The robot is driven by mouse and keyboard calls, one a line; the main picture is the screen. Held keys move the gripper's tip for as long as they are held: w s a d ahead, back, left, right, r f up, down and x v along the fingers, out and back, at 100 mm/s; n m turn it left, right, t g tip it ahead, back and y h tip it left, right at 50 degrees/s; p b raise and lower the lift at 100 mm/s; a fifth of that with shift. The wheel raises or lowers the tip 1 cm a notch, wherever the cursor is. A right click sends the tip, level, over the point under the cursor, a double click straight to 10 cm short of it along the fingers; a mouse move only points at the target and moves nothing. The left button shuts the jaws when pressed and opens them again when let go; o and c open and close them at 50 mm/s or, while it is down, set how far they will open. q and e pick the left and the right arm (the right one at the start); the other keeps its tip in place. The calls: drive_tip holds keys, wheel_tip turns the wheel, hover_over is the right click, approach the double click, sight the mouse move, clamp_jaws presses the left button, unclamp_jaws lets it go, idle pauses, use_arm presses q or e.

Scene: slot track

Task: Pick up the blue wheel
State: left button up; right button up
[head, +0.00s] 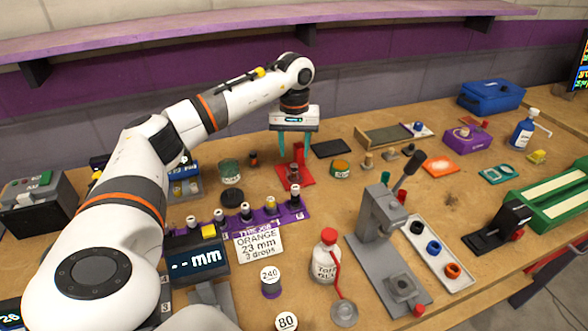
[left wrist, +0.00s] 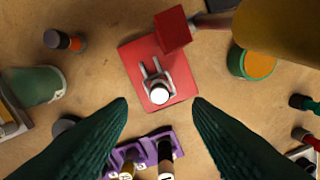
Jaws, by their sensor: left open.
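The blue wheel (head: 433,247) lies in a pale tray (head: 460,283) at the right front, between a black wheel (head: 417,228) and an orange wheel (head: 453,270). My left gripper (head: 294,156) points down, open and empty, over a red stand (head: 305,176) near the middle of the table, well to the left of and behind the blue wheel. In the left wrist view the open fingers (left wrist: 160,103) frame the front of the red stand (left wrist: 138,57); the blue wheel does not show there. My right gripper is not in view.
A grey press (head: 380,215) with a raised lever stands just left of the tray. A white bottle (head: 326,257) stands further left. A black clamp (head: 500,226) and a green case (head: 555,205) lie to the right. A purple rack (head: 292,214) holds several small bottles.

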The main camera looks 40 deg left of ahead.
sight(294, 165)
use_arm(q)
drive_tip(key=shift+w+a+f, duration=0.1)
drive_tip(key=shift+f, duration=0.8)
drive_tip(key=shift+f+p, duration=0.4)
drive_tip(key=shift+f, duration=2.25)
clamp_jaws()
